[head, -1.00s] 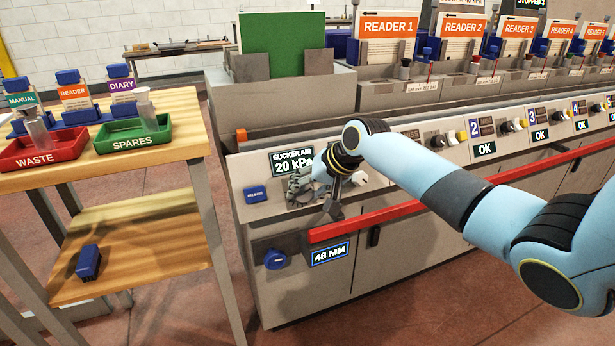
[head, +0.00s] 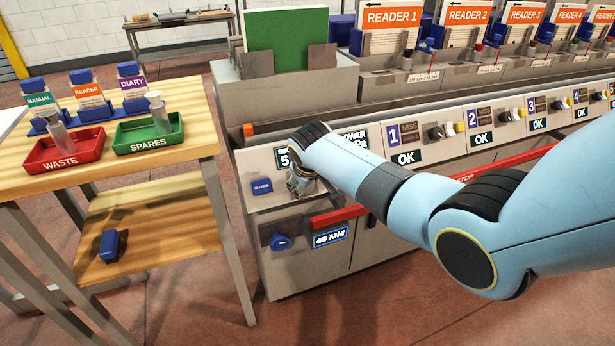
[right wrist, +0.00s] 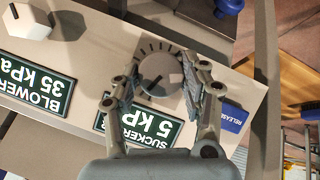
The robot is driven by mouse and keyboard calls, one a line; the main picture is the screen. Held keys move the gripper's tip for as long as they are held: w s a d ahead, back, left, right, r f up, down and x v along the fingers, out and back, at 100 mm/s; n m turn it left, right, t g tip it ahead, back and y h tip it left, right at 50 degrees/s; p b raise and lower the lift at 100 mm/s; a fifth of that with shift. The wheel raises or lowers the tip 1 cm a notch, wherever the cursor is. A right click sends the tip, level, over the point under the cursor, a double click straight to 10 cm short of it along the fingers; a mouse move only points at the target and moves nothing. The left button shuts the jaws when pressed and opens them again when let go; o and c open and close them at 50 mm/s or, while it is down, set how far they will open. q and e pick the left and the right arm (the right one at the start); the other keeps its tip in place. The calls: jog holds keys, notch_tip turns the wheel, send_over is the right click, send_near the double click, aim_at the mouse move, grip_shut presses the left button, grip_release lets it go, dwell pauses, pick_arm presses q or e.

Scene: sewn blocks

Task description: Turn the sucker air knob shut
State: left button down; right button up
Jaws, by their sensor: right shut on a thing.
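The sucker air knob (right wrist: 160,76) is a round grey dial with a dark pointer line, ringed by tick marks on the slanted panel. In the right wrist view my right gripper (right wrist: 161,68) has a finger on each side of it, shut on it. The sucker air display (right wrist: 142,124) reads 5 kPa, upside down in that view. In the head view my right gripper (head: 302,185) is at the panel's left end; my arm hides the knob and most of the display (head: 283,158). My left gripper is not in view.
A white blower knob (right wrist: 27,20) and its 35 kPa display (right wrist: 36,84) sit beside the sucker air knob. A blue release button (head: 261,186) is on its other side. A red bar (head: 338,216) runs below the panel. A wooden table (head: 190,152) stands left.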

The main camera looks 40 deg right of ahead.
jog(key=shift+a+f+n+h, duration=0.1)
jog(key=shift+a+n+h, duration=0.1)
jog(key=shift+n+h, duration=1.05)
jog(key=shift+n, duration=0.45)
jog(key=o, duration=1.1)
jog(key=shift+w, duration=0.1)
jog(key=shift+o, duration=0.2)
jog(key=v, duration=1.2)
jog(key=shift+d, duration=0.15)
